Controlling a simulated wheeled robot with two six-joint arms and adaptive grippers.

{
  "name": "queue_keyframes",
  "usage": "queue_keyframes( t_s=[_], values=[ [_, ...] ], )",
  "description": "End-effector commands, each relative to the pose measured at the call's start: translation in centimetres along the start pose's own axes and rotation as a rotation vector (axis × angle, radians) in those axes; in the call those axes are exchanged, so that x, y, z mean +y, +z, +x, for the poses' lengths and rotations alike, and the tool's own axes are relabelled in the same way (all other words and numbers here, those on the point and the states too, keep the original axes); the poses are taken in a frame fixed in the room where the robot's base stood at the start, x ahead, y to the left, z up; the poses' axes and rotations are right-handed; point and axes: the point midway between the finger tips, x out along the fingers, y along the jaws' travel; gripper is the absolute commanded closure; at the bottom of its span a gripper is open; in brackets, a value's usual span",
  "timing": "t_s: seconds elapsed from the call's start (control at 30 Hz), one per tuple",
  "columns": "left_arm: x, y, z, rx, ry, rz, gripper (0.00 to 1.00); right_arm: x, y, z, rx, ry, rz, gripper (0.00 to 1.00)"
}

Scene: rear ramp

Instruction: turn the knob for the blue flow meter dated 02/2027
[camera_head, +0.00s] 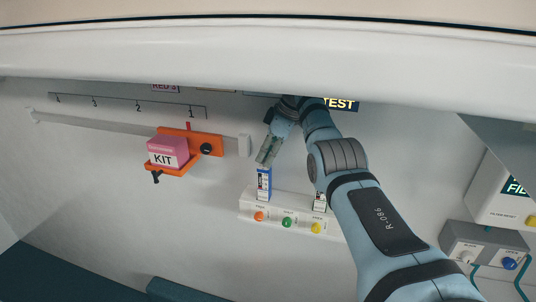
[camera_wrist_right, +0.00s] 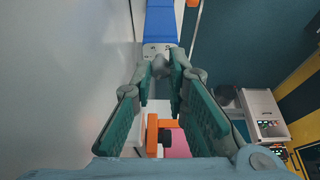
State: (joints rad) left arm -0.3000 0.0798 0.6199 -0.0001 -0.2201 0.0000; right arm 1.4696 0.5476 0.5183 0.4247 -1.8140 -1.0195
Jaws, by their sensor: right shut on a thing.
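A narrow blue flow meter (camera_head: 264,187) with a white label stands upright at the left end of the white wall panel. Its date is too small to read. It also shows as a blue strip in the right wrist view (camera_wrist_right: 160,20), beyond a pale end plate. My right gripper (camera_head: 267,160) reaches down to the upper end of the blue flow meter. In the wrist view its fingertips are shut on a small grey piece that looks like a knob (camera_wrist_right: 160,68), partly hidden by the fingers. My left gripper is not in view.
The white panel (camera_head: 247,205) carries orange, green and yellow buttons. Another labelled upright piece (camera_head: 320,202) is partly behind my right arm. An orange bracket (camera_head: 206,139) holds a pink KIT box (camera_head: 168,149) to the left. A grey valve box (camera_head: 483,247) is at the right.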

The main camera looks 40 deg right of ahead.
Motion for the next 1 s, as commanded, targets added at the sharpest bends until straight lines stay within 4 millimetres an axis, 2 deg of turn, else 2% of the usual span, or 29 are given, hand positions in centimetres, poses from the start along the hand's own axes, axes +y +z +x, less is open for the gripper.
queue_keyframes(
  t_s=[0.27,0.3,0.43,0.83,1.0],
  values=[
    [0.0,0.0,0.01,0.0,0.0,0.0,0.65,-0.04,0.06,0.09,-0.002,-0.002,0.001,1.0],
    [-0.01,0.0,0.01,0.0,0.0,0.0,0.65,-0.04,0.06,0.09,-0.002,-0.002,0.001,0.84],
    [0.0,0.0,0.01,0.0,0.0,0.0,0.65,-0.03,0.06,0.07,-0.002,-0.002,0.001,0.65],
    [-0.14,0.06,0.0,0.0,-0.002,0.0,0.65,-0.01,0.08,0.02,-0.002,0.01,0.022,0.65],
    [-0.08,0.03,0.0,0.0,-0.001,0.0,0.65,-0.15,0.06,0.09,-0.002,0.072,0.164,0.65]
  ],
)
